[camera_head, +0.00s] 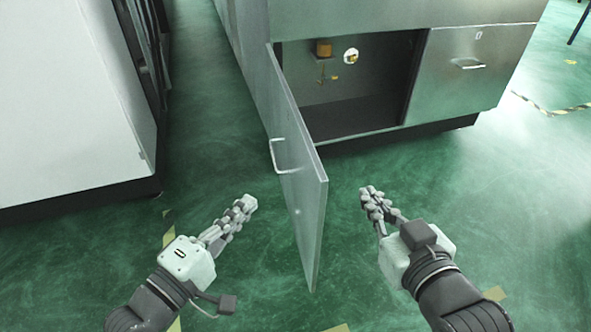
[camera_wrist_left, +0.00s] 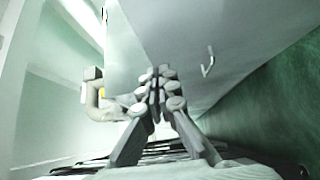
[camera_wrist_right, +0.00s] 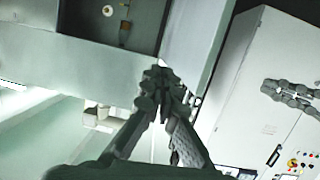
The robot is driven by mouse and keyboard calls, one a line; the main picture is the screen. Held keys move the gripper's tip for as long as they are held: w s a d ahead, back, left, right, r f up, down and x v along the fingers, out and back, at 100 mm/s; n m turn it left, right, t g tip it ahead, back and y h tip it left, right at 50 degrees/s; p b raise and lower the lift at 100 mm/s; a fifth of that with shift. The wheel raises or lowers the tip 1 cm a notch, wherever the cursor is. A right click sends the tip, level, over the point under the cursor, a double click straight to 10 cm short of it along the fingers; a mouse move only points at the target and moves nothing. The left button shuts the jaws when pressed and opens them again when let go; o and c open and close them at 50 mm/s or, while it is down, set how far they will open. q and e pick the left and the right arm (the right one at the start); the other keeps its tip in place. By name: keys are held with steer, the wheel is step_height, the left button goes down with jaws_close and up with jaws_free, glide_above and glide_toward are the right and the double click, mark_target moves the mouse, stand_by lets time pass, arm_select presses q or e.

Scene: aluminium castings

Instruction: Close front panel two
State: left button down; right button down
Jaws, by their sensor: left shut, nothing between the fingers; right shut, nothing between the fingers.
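The open front panel (camera_head: 305,205) is a grey metal door hinged at its far left edge on the metal cabinet (camera_head: 350,15). It swings out toward me and leaves the dark compartment (camera_head: 350,110) uncovered. Its handle (camera_head: 277,156) is on the left-facing side; the handle also shows in the left wrist view (camera_wrist_left: 208,62). My left gripper (camera_head: 248,203) is shut and empty, left of the panel and apart from it. My right gripper (camera_head: 366,191) is shut and empty, right of the panel on its inner side, with a gap between them.
A second front panel (camera_head: 468,70) with a handle is closed, right of the opening. Valve-like fittings (camera_head: 325,50) sit inside the compartment. A large white cabinet (camera_head: 65,110) stands at the left. The green floor (camera_head: 500,200) is clear at the right.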

arm_select(q)
glide_toward(306, 162)
steer(key=w, duration=0.4)
steer(key=shift+w+d+f, duration=0.1)
steer(key=shift+w+d, duration=0.2)
steer(key=shift+d, duration=0.45)
steer(key=shift+w+d+f, duration=0.1)
steer(key=shift+w+d, duration=0.2)
steer(key=shift+d, duration=0.45)
steer(key=shift+r, duration=0.1)
